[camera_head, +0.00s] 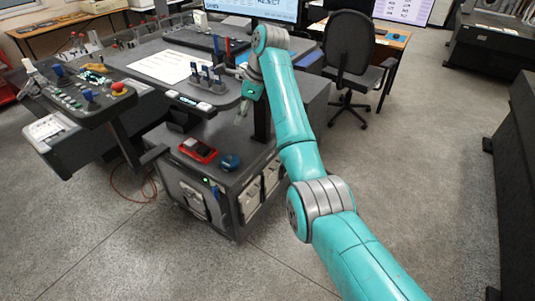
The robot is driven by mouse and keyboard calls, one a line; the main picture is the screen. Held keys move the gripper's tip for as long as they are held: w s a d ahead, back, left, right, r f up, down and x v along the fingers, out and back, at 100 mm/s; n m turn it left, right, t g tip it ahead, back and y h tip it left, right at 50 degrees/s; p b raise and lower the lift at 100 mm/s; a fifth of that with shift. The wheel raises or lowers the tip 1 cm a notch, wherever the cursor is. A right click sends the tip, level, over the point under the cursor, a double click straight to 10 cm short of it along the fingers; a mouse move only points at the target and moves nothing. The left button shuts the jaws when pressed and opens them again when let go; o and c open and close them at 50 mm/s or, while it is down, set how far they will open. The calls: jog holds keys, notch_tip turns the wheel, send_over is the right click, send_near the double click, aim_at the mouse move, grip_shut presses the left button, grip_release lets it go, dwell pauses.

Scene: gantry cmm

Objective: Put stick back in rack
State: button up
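A small rack (207,84) stands near the right end of the dark desk console, by the front edge of its top. Several short dark upright pieces stand in it. I cannot tell which piece is the stick. My gripper (241,117) hangs to the right of the rack, pointing down beside the console's edge, lower than the rack top. It is small and partly hidden by my wrist, so I cannot see whether its fingers are open or hold anything.
A control panel (85,95) with buttons and a red knob is at left. A white sheet (167,66) lies on the console. An office chair (350,62) stands behind; floor at right is clear.

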jog(key=s+d+f+n+g, duration=0.1)
jog(key=d+f+n, duration=0.2)
jog(key=f, duration=0.4)
jog(key=s+d+f+n+g, duration=0.1)
jog(key=d+f+n, duration=0.2)
jog(key=f, duration=0.4)
jog(key=shift+s+d+n, duration=0.3)
jog(key=shift+s+d, duration=0.1)
jog(key=shift+d, duration=0.25)
